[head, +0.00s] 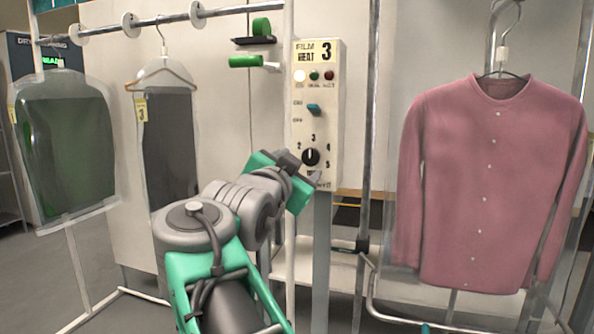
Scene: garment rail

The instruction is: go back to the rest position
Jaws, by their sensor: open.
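My gripper (305,169) is at the middle of the view, at the end of my grey and green arm. Its jaws are open, with nothing seen held between them. It is in front of the lower part of a cream control box (318,115) marked FILM HEAT 3. The box's black dial knob (311,157) shows right beside the fingertips. I cannot tell whether they touch it. The dial's lower left is hidden by the gripper.
Bagged garments, one green (68,150) and one dark (172,145), hang from a rail (150,22) at left. A green handle (246,62) sticks out above my arm.

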